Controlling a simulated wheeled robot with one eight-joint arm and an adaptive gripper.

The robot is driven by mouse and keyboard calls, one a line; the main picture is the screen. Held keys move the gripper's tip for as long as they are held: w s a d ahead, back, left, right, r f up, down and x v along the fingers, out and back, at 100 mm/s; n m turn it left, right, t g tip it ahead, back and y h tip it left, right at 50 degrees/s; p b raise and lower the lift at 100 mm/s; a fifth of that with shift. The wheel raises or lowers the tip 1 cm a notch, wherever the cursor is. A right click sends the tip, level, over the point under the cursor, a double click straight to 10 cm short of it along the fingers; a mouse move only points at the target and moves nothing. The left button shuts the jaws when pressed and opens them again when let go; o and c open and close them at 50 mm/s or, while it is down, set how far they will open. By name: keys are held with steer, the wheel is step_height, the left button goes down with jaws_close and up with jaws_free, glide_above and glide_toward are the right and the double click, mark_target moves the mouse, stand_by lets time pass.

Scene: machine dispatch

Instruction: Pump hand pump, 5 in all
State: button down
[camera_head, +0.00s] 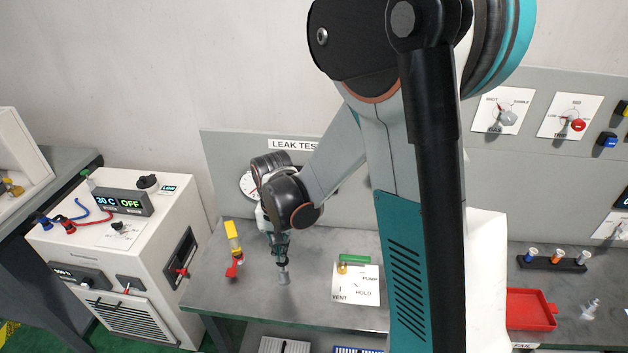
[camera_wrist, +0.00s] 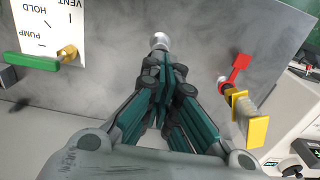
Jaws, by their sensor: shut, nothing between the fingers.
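The hand pump appears to be the small grey metal post with a rounded knob (camera_head: 284,276) on the grey bench, left of the white PUMP/HOLD/VENT card (camera_head: 345,292). Its silver knob (camera_wrist: 160,40) shows just beyond my fingertips in the wrist view. My gripper (camera_head: 281,259) points down right above the knob, and its fingers (camera_wrist: 167,66) are closed together with nothing between them. I cannot tell whether the fingertips touch the knob. The lower part of the pump is hidden in the wrist view.
A yellow and red fitting (camera_head: 233,245) stands close left of my gripper. A green-handled valve (camera_head: 354,259) sits by the card. A white chiller machine (camera_head: 150,235) is at left, a red tray (camera_head: 528,309) at right. The LEAK TEST panel (camera_head: 225,165) rises behind.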

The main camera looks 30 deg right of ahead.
steer(key=shift+f, duration=0.2)
stand_by(0.3)
steer(key=shift+f+b, duration=2.25)
steer(key=shift+r, duration=0.1)
steer(key=shift+r+p, duration=1.65)
steer(key=shift+r, duration=0.75)
steer(key=shift+f, duration=0.25)
